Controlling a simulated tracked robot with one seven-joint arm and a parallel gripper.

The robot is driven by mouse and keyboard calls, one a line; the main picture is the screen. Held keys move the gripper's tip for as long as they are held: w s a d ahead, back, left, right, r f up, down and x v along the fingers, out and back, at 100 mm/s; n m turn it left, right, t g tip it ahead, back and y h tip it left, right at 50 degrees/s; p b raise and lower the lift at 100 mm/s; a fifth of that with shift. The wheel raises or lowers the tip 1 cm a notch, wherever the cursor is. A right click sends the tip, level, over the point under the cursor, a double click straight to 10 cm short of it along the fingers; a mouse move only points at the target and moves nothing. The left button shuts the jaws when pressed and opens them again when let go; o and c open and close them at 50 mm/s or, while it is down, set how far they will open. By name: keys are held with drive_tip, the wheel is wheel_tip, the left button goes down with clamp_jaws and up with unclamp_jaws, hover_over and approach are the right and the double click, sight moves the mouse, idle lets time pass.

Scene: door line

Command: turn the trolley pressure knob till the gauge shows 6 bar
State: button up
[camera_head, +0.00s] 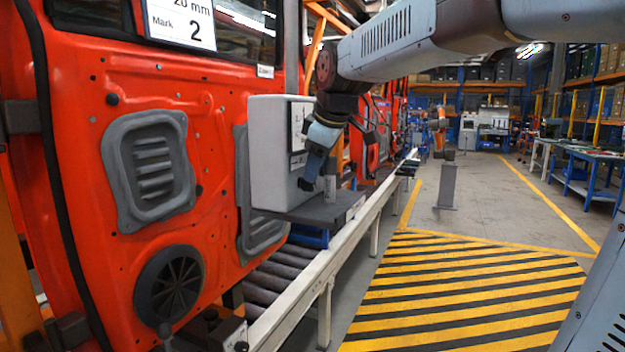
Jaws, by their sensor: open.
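A pale grey box (268,150) stands on a dark grey shelf (318,210) beside the line. A light panel (298,127) on its right face is seen at a steep slant and partly covered by my gripper, so no gauge reading can be made out. My gripper (320,172) is open and points down in front of that face. A small grey cylinder (330,189) shows just beyond the fingertips; I cannot tell whether it is the knob or whether the gripper touches it. No knob can be clearly made out.
A large orange door panel (85,200) fills the left side. A roller conveyor with a pale rail (300,292) runs under the shelf. The yellow-and-black striped floor (470,290) is clear. A grey post (446,186) and blue workbenches (592,165) stand farther back.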

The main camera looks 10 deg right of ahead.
drive_tip(key=shift+x, duration=2.25)
drive_tip(key=shift+c, duration=0.3)
drive_tip(key=c, duration=0.7)
drive_tip(key=shift+w+d+m+g+y, duration=0.15)
drive_tip(key=shift+m+g+y, duration=0.25)
drive_tip(key=shift+g+y, duration=0.55)
drive_tip(key=o, duration=0.8)
drive_tip(key=shift+c, duration=0.2)
drive_tip(key=shift+r, duration=0.1)
drive_tip(key=v, duration=1.3)
drive_tip(key=shift+r, duration=0.35)
